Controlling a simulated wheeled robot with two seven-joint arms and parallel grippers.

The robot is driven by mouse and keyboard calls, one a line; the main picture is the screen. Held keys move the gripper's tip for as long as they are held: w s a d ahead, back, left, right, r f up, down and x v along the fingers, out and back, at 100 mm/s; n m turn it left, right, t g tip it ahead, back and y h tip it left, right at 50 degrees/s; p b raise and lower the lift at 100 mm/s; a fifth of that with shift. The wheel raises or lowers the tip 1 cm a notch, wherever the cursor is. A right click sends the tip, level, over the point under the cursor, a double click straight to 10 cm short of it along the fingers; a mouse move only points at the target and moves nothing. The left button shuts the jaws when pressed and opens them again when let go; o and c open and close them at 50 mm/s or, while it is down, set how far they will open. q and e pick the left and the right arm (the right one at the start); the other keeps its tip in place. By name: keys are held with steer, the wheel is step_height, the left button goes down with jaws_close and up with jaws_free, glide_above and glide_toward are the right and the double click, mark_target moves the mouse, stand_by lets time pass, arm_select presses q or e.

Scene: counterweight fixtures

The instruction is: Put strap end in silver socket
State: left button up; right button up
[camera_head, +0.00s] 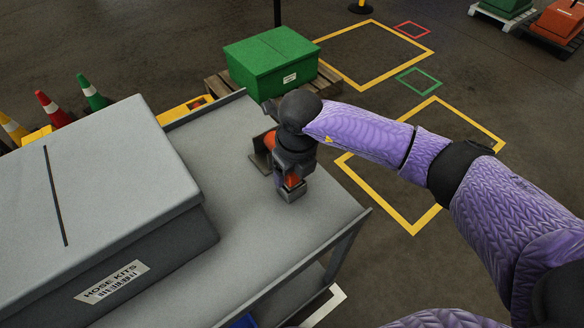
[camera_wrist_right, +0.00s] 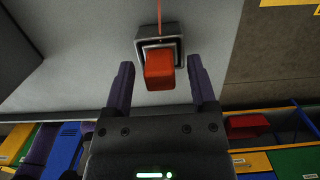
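The silver socket (camera_head: 291,192) is a small square metal block on the grey cart top, just below my right gripper. In the right wrist view the socket (camera_wrist_right: 143,46) frames an orange-red strap end (camera_wrist_right: 159,70), and a thin orange line runs up from it. The strap end seems to sit at or in the socket's opening; its depth is unclear. My right gripper (camera_wrist_right: 163,84) is open, with a dark finger on each side of the strap end and visible gaps to it. In the head view the gripper hides most of this. My left gripper is out of view.
The grey cart top (camera_head: 240,235) is clear in front of the socket. A bracket with an orange part (camera_head: 269,139) stands behind my gripper. A green box (camera_head: 270,62) is beyond the cart.

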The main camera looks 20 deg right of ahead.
mark_target(296, 186)
steer(key=shift+r, duration=0.15)
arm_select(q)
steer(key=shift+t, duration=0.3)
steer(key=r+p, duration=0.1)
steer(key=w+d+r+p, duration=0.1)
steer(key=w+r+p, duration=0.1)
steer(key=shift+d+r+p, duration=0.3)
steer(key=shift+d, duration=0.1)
arm_select(e)
step_height(296, 186, up, 12)
steer(key=s, duration=0.1)
steer(key=shift+s+d, duration=0.15)
steer(key=shift+d, duration=0.1)
steer(key=shift+a, duration=0.1)
